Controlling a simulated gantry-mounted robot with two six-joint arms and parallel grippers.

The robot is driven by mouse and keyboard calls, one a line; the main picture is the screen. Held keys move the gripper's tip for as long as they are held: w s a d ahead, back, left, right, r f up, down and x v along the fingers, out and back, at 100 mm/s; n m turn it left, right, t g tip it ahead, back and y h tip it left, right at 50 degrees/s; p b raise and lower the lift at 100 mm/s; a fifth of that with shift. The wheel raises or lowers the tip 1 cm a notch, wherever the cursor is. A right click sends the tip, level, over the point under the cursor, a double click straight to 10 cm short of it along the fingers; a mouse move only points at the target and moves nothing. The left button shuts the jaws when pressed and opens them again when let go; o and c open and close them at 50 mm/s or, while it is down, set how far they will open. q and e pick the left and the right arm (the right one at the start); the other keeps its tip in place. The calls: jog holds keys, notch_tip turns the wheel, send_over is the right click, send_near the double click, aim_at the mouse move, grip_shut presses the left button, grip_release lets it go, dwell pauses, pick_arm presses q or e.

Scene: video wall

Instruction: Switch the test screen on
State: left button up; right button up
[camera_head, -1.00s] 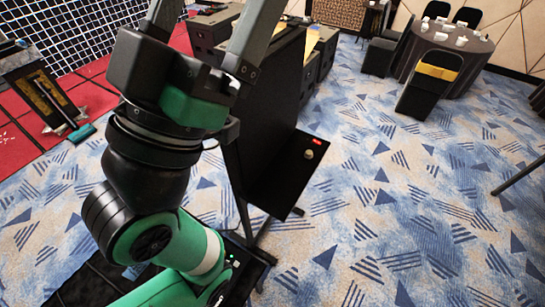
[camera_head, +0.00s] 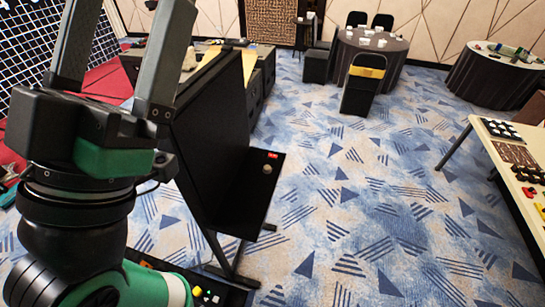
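A black test screen panel (camera_head: 212,110) stands upright on a floor stand, seen at an angle in the head view. A black shelf or box (camera_head: 248,195) at its lower right carries a small red label or light (camera_head: 273,155) and a round knob or button (camera_head: 267,169). I cannot tell whether the screen is lit. My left gripper (camera_head: 132,10) is open and empty, fingers pointing up, close to the camera. It is left of the panel in the picture and its right finger overlaps the panel's left edge. My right gripper is not in view.
A beige table (camera_head: 508,150) with coloured buttons stands at the right. A round dark table (camera_head: 368,60) with chairs and another round table (camera_head: 500,75) stand at the back. Dark cases (camera_head: 255,95) are behind the panel. The patterned carpet (camera_head: 350,200) between is clear.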

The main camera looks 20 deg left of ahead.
pick_arm(q)
grip_shut()
dwell(0.4)
dwell(1.3)
